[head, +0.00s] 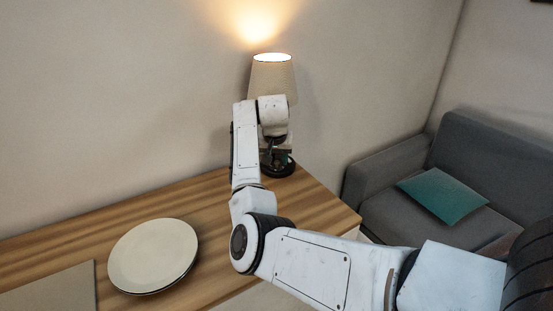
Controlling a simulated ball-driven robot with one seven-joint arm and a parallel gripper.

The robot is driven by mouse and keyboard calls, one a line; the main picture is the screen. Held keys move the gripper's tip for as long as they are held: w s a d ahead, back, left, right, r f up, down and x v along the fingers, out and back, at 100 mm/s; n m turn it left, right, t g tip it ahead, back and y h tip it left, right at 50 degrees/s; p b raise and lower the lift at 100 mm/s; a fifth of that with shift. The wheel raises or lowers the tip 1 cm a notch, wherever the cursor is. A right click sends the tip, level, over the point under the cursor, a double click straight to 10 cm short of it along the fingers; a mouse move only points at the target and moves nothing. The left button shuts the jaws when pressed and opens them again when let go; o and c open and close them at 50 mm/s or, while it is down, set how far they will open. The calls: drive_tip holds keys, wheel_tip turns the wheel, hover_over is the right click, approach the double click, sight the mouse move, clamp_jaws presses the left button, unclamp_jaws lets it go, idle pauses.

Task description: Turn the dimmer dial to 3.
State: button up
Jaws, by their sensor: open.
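A lit table lamp with a beige shade (280,80) stands at the back right of the wooden table. Its dark round base (286,168) shows partly below my gripper. My white arm reaches from the lower right to the lamp. My gripper (275,155) is right in front of the lamp's stem and base, and my wrist covers the lower part of the shade. The fingers are small and dark here. I cannot tell whether they touch the lamp. I see no dimmer dial or its numbers; the arm may hide it.
The wooden table (215,200) runs along the wall, with its right end just past the lamp. A pale plate (153,255) and a grey flat mat (50,290) lie at the left. A grey sofa (400,190) with a teal cushion (441,197) stands at the right.

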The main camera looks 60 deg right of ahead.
drive_tip(key=shift+d+f, duration=0.1)
drive_tip(key=shift+f, duration=0.05)
clamp_jaws()
idle(0.4)
drive_tip(key=shift+r+m+p, duration=0.25)
drive_tip(key=shift+m+p, duration=0.25)
drive_tip(key=shift+p, duration=0.4)
drive_tip(key=shift+w+f+m+g, duration=0.1)
drive_tip(key=shift+f+m+g, duration=0.1)
drive_tip(key=shift+m+g, duration=0.15)
